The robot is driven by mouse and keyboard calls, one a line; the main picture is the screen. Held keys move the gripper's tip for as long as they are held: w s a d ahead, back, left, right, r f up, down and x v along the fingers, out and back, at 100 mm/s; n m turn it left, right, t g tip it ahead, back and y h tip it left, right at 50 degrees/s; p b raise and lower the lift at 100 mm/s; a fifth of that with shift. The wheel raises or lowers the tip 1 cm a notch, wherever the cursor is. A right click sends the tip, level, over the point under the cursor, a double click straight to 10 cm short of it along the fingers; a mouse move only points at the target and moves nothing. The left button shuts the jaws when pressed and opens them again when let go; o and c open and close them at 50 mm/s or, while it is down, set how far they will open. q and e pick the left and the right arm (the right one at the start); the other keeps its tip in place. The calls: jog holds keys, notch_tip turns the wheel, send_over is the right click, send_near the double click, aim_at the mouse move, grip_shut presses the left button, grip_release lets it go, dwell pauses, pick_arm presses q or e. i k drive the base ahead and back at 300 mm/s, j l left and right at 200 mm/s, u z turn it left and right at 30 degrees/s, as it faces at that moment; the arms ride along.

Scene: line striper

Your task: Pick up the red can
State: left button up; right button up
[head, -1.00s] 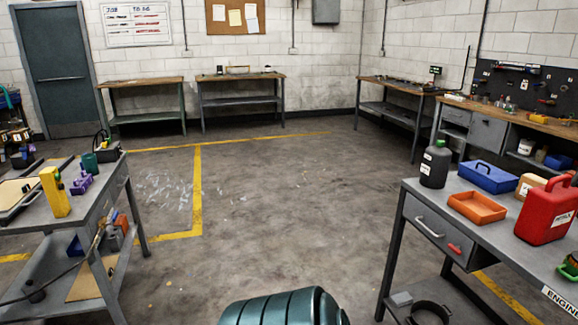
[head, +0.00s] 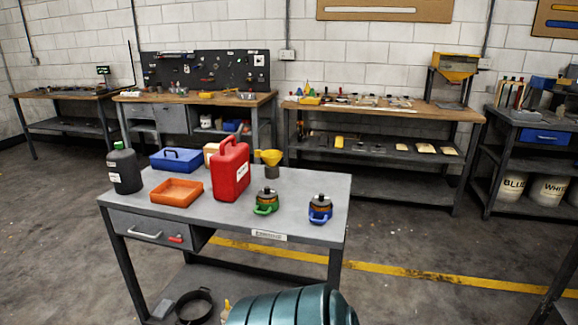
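The red can (head: 231,170) is a jerrycan with a top handle and a white label. It stands upright on the grey metal workbench (head: 222,214) in front of me, between the orange tray and the yellow funnel. Neither of my grippers shows in the head view, so I cannot see whether they are open or shut. Nothing is seen touching the can.
Open floor lies to the bench's left and right.

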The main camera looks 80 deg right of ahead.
aim_at(229, 167)
jog(key=k+z, duration=0.1)
jog(key=z, duration=2.2)
